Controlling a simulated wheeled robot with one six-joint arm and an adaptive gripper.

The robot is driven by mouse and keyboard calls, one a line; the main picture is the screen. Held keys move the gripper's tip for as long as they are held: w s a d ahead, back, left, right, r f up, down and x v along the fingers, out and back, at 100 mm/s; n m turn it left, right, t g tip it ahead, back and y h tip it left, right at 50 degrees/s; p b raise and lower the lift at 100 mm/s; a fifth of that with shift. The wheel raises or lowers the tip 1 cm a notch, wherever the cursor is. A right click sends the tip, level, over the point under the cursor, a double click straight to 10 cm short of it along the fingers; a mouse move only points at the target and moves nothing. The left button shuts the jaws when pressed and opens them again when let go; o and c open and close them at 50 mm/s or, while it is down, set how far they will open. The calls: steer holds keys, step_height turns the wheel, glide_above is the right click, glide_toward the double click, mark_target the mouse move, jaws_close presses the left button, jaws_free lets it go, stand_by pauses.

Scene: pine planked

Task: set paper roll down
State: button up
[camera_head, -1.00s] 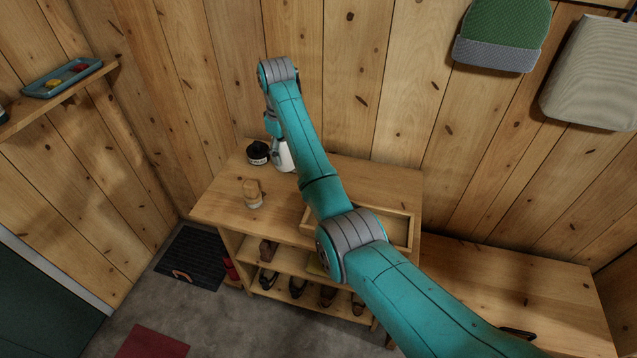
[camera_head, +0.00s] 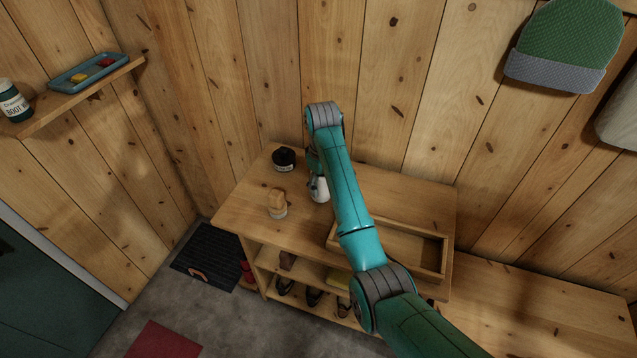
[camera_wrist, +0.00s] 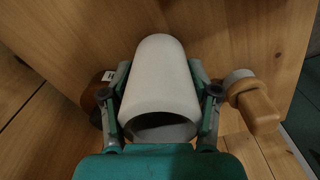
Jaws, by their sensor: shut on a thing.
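The white paper roll (camera_head: 321,191) is at the back of the wooden bench top (camera_head: 245,213), partly hidden behind my arm. In the wrist view the roll (camera_wrist: 160,75) fills the space between the fingers, with its hollow open end towards the camera. My gripper (camera_wrist: 160,98) is shut on the roll, one finger on each side. In the head view the gripper is mostly hidden by my arm. I cannot tell whether the roll touches the bench top.
A dark jar (camera_head: 284,160) stands left of the roll, and a wooden brush (camera_head: 277,204) is at front left. A shallow wooden tray (camera_head: 446,258) lies on the bench's right part. Shoes (camera_head: 314,296) sit on the shelves below. The plank wall (camera_head: 250,90) is close behind.

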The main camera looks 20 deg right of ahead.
steer(key=shift+f, duration=0.6)
steer(key=shift+f, duration=0.1)
steer(key=o, duration=1.2)
